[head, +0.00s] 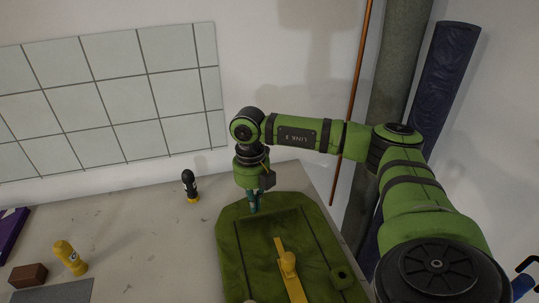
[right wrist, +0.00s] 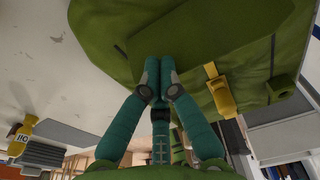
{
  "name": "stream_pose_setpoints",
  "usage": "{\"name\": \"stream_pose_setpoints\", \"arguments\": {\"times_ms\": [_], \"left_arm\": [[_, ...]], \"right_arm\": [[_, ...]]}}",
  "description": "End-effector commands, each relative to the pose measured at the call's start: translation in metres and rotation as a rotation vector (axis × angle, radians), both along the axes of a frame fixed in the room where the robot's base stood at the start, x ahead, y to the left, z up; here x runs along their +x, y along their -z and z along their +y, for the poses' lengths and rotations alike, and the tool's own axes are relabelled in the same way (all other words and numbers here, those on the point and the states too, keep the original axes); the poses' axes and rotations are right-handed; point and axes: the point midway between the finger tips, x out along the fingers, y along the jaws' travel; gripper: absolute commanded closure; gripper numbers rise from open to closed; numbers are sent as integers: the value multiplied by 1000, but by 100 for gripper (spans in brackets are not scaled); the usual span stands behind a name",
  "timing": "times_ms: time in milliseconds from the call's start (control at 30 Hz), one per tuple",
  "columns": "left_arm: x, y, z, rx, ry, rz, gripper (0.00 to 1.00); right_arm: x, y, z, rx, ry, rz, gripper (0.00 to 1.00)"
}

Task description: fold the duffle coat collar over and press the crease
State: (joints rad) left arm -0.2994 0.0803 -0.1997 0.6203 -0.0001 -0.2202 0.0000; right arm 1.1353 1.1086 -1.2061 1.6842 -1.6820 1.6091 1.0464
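The green duffle coat (head: 235,262) lies flat on the table, its rounded top end toward the wall. A darker green band, apparently the collar (right wrist: 205,32), runs across the coat near that end; I cannot tell how far it is folded. My right gripper (head: 254,207) points down at the coat's upper left part. In the right wrist view its teal fingertips (right wrist: 160,64) are together at the band's edge. No cloth shows clearly between them, and contact is hard to judge. My left gripper is not in view.
The table between is clear.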

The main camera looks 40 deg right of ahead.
Motion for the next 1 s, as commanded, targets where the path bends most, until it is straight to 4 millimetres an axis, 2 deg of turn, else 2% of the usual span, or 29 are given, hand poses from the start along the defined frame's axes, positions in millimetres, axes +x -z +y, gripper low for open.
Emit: {"name": "stream_pose_setpoints", "arguments": {"times_ms": [233,1000], "left_arm": [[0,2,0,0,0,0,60],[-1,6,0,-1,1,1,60]], "right_arm": [[-9,6,4,0,0,0,100],[-18,14,10,0,0,0,100]]}}
